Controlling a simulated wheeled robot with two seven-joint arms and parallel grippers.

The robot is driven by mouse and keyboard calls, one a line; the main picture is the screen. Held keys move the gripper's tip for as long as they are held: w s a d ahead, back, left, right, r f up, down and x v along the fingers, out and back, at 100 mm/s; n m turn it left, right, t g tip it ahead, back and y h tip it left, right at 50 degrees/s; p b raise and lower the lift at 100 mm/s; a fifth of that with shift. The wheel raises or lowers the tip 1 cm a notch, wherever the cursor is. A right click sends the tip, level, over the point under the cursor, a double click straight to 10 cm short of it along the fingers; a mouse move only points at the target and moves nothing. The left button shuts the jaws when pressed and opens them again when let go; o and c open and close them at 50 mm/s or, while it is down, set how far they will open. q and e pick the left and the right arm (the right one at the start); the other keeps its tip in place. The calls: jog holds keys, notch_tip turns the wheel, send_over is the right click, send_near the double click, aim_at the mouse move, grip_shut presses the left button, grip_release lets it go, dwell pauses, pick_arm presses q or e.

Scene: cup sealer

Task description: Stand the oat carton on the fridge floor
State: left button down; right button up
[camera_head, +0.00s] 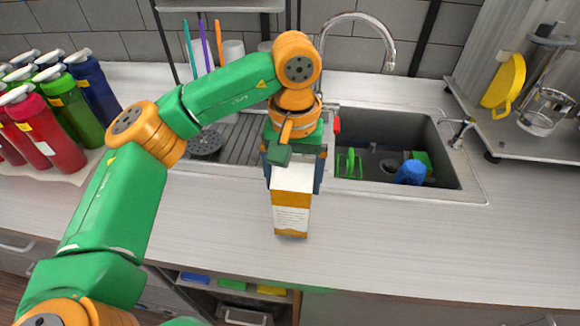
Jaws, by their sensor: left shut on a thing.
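The oat carton (291,212) is a box with a white top and an orange and white side, in the middle of the head view at the counter in front of the sink. My left gripper (292,170) is above and behind it, shut on the carton's upper part, with its fingers at the carton's sides. The carton looks upright; I cannot tell whether its base touches the counter. My right gripper is out of view. No fridge floor can be made out.
The sink (463,190) holds a blue cup (410,172) and green items. Several coloured bottles (92,92) stand at the left. A curved tap (392,50) rises behind the sink. An open shelf (225,284) lies under the counter. The counter's front right (420,245) is clear.

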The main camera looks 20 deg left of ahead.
pick_arm(q)
jog(key=shift+w+f, duration=0.1)
jog(key=shift+f, duration=0.65)
jog(key=shift+c, duration=0.2)
grip_release()
jog(key=shift+o, duration=0.2)
jog(key=shift+s, duration=0.2)
